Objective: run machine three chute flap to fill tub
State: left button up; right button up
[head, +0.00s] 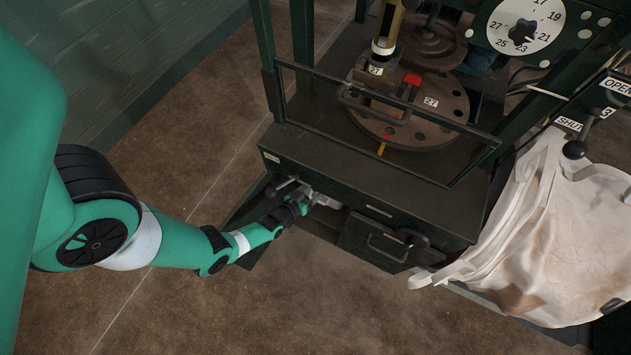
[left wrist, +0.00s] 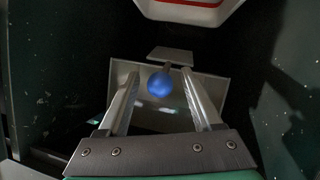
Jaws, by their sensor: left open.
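My left gripper (head: 316,198) reaches into a dark opening in the front of the green machine (head: 365,190). In the left wrist view the open gripper (left wrist: 160,76) has its two fingers on either side of a blue ball knob (left wrist: 160,85); contact cannot be told. A flat metal plate (left wrist: 170,53) is behind the knob. A white body with a red stripe (left wrist: 190,8), perhaps a tub, is at the top of that view. A black-knobbed lever (head: 574,149) beside OPEN and SHUT plates and a 3 is at the right. My right gripper is not in view.
A pale bulk bag (head: 550,235) hangs at the right. A round turntable (head: 410,115) sits behind a guard rail on the machine. A numbered dial (head: 524,32) is at the top right. A drawer or door with a handle (head: 385,245) is right of my gripper. Floor in front is clear.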

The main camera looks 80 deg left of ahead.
pick_arm(q)
jog(key=shift+s+d+r, duration=0.15)
jog(key=shift+s+r, duration=0.05)
jog(key=p+v, duration=0.5)
jog(key=v, duration=0.6)
jog(key=shift+f, duration=0.1)
